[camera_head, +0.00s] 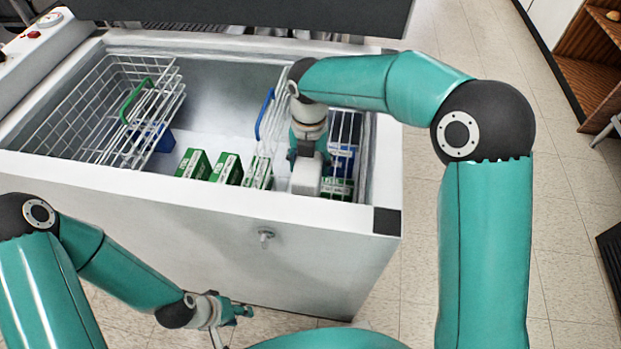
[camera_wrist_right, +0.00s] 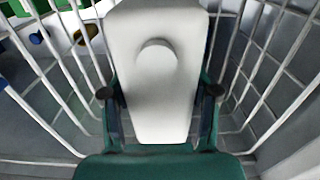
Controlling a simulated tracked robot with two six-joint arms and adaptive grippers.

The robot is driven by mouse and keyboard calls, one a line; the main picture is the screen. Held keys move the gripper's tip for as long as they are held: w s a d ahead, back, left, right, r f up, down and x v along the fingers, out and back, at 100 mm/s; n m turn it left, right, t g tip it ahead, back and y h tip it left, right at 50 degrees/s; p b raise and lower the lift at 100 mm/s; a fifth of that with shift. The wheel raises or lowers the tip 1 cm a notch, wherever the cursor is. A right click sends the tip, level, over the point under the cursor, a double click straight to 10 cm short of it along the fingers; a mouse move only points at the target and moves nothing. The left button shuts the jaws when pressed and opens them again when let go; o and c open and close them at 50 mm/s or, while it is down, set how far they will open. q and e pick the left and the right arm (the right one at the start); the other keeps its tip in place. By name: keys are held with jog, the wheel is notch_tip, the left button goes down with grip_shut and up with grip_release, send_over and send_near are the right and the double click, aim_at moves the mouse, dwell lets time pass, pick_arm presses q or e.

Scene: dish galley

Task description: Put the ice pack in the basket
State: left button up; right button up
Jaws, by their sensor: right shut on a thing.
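The ice pack (camera_head: 305,180) is a white block with a round cap, which shows large in the right wrist view (camera_wrist_right: 158,95). My right gripper (camera_head: 306,150) is shut on it, with one finger on each side in the right wrist view (camera_wrist_right: 160,98). The pack is at the right wire basket with the blue handle (camera_head: 266,114), and basket wires rise on both sides of it in the wrist view (camera_wrist_right: 275,40). The pack's underside is hidden. My left gripper (camera_head: 238,310) is low in front of the freezer, away from the pack; its fingers are too small to judge.
The white chest freezer (camera_head: 200,235) stands open. A left wire basket (camera_head: 90,110) has a green handle (camera_head: 136,100). Green-and-white boxes (camera_head: 227,168) stand on the freezer floor. A blue box (camera_head: 343,160) is at the right basket. Wooden shelving (camera_head: 590,85) is far right.

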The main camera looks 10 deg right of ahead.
notch_tip(320, 180, down, 5)
jog(key=shift+f+b, duration=0.1)
jog(key=shift+b, duration=0.45)
jog(key=shift+f, duration=0.15)
jog(key=o, duration=1.5)
notch_tip(320, 180, up, 12)
jog(key=p, duration=0.3)
jog(key=shift+r, duration=0.2)
